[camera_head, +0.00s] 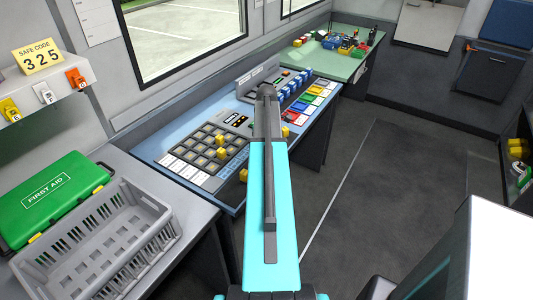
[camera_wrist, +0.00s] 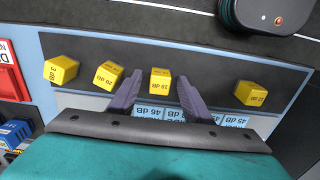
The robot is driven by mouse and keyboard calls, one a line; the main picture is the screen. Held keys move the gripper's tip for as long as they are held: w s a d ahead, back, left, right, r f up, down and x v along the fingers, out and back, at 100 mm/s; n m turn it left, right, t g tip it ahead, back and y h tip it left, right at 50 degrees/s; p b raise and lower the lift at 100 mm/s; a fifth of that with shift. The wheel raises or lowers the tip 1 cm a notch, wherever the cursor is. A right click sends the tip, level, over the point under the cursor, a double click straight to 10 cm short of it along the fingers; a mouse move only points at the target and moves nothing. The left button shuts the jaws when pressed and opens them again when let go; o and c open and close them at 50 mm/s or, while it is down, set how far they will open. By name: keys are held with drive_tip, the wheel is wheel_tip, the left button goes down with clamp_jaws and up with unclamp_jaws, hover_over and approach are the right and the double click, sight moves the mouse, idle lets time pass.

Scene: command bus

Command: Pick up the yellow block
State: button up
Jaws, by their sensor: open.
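Several yellow blocks with dB labels lie in a spaced row on a dark strip in the wrist view. One yellow block (camera_wrist: 160,81) appears between the two purple fingers of my gripper (camera_wrist: 158,80). The jaws are open, and I cannot tell how far above the block they are. Other yellow blocks are to the left (camera_wrist: 108,76) and far left (camera_wrist: 62,69), and one is to the right (camera_wrist: 252,94). In the head view, yellow blocks (camera_head: 221,153) show on the console beside my arm. My jaws cannot be made out there.
The blue-edged console (camera_head: 160,145) carries a button grid and coloured blocks. A grey crate (camera_head: 165,232) and a green first aid box (camera_head: 60,185) stand on the left counter. A green table (camera_head: 335,68) with small items is behind. The floor (camera_head: 400,190) at right is clear.

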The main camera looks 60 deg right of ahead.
drive_tip(key=c, duration=1.1)
drive_tip(key=shift+r, duration=0.2)
drive_tip(key=shift+c, duration=0.2)
drive_tip(key=shift+r+b, duration=0.65)
drive_tip(key=shift+r, duration=0.75)
drive_tip(key=shift+s+a+r, duration=0.15)
drive_tip(key=shift+s, duration=0.15)
drive_tip(key=s+a+r+b, duration=0.1)
drive_tip(key=s+a+b, duration=0.2)
drive_tip(key=s+a, duration=0.5)
drive_tip(key=s, duration=0.5)
drive_tip(key=shift+r, duration=0.25)
drive_tip(key=shift+a, duration=0.1)
